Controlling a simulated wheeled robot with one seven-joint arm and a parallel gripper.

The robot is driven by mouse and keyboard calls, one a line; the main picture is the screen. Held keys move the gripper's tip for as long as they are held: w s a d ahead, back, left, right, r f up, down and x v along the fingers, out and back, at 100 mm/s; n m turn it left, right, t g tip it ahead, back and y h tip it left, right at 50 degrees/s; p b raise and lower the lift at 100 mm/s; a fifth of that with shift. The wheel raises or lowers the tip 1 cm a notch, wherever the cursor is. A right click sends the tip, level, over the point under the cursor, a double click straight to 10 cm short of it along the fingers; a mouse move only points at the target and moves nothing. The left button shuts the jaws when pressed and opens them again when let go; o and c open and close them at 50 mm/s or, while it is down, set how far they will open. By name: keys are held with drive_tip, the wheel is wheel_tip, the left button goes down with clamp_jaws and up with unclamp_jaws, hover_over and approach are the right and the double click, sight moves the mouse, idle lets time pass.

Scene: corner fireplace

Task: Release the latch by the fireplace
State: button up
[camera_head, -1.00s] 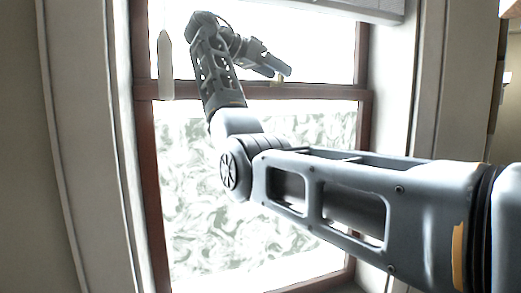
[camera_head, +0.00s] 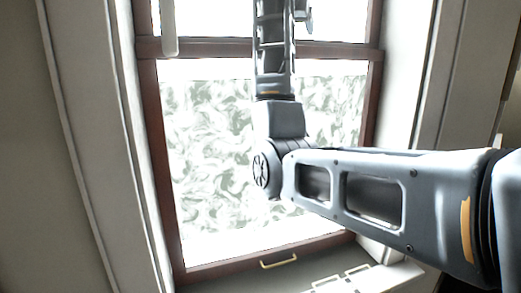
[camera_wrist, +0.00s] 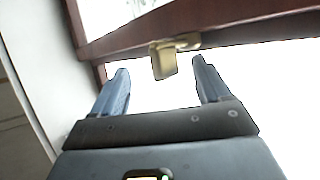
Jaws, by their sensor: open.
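The latch (camera_wrist: 165,62) is a small brass-coloured piece on the underside of the dark red-brown window rail (camera_wrist: 190,25) in the wrist view. My gripper (camera_wrist: 157,72) is open, with one blue-grey finger to each side of the latch in the picture. The latch shows between and just past the fingertips, and I see no contact. In the head view the gripper is mostly out of the frame at the top, and my arm hides part of the window rail (camera_head: 205,48); the latch is not visible there.
The window has a lower pane (camera_head: 215,150) with a patterned film. A brass handle (camera_head: 279,261) sits on its bottom rail. A pale vertical rod (camera_head: 168,28) hangs at the upper left. Pale frame walls (camera_head: 120,130) flank the window. A sill (camera_head: 370,280) lies below.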

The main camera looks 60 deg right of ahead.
drive_tip(key=s+a+r+n+t+y+b, duration=0.1)
drive_tip(key=s+a+r+n+t+y, duration=0.15)
drive_tip(key=s+n+t+y, duration=0.4)
drive_tip(key=w+a+f+n+b, duration=0.1)
drive_tip(key=w+a+f, duration=0.1)
drive_tip(key=f, duration=0.9)
drive_tip(key=w+a+f+n+h+b, duration=0.1)
drive_tip(key=w+f, duration=0.4)
drive_tip(key=f, duration=0.6)
drive_tip(key=w+a+f+n+t+b, duration=0.1)
drive_tip(key=w+a+f, duration=0.2)
drive_tip(key=f, duration=0.9)
drive_tip(key=shift+w+a, duration=0.15)
drive_tip(key=shift+a, duration=0.35)
drive_tip(key=shift+h, duration=0.25)
drive_tip(key=shift+c, duration=0.4)
